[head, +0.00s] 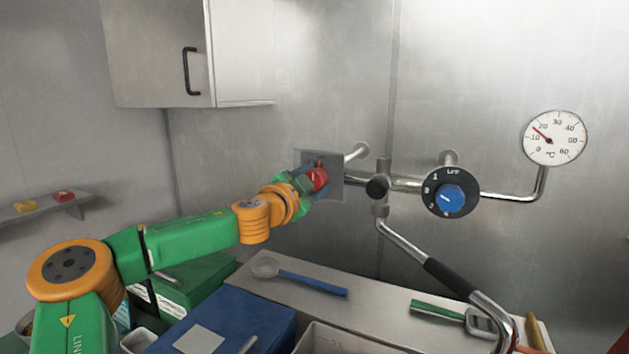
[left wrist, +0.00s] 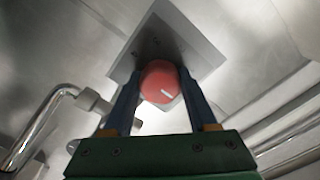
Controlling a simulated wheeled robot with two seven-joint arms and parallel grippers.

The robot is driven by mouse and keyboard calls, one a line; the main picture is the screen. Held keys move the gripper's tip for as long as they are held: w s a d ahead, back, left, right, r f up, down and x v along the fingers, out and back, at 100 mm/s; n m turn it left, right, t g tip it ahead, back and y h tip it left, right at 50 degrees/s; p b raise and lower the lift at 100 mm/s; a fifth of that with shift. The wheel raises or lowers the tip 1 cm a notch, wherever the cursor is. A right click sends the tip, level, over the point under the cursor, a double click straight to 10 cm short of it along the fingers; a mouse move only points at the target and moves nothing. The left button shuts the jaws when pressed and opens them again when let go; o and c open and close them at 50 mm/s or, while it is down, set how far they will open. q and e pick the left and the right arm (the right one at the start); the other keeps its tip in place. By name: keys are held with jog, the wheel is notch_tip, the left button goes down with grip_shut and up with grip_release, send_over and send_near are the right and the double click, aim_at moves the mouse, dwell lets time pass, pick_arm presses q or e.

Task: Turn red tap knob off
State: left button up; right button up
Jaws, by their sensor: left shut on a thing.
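The red tap knob (head: 319,178) is mounted on a grey square plate (head: 335,190) on the steel back wall. In the head view the gripper hides part of the knob and plate. My right gripper is not in view.
A pipe with a blue dial (head: 451,198) and a thermometer gauge (head: 554,138) is right of the plate. A black-gripped spout (head: 450,277) reaches down over the ledge (head: 375,310). A blue-handled spoon (head: 312,283) lies there. A cabinet (head: 160,55) hangs upper left.

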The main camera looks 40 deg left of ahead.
aim_at(314, 182)
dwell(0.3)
pick_arm(q)
jog(key=o, duration=1.4)
jog(key=shift+c, duration=0.2)
jog(key=shift+s, duration=0.1)
jog(key=shift+b+v, duration=0.95)
jog(key=shift+v, duration=1.45)
jog(key=shift+s+d+f+b, duration=0.2)
jog(key=shift+s+b, duration=0.1)
jog(key=shift+b, duration=0.25)
jog(key=shift+s+d+r+b, duration=0.2)
jog(key=shift+s+b, duration=0.1)
jog(key=shift+s, duration=0.45)
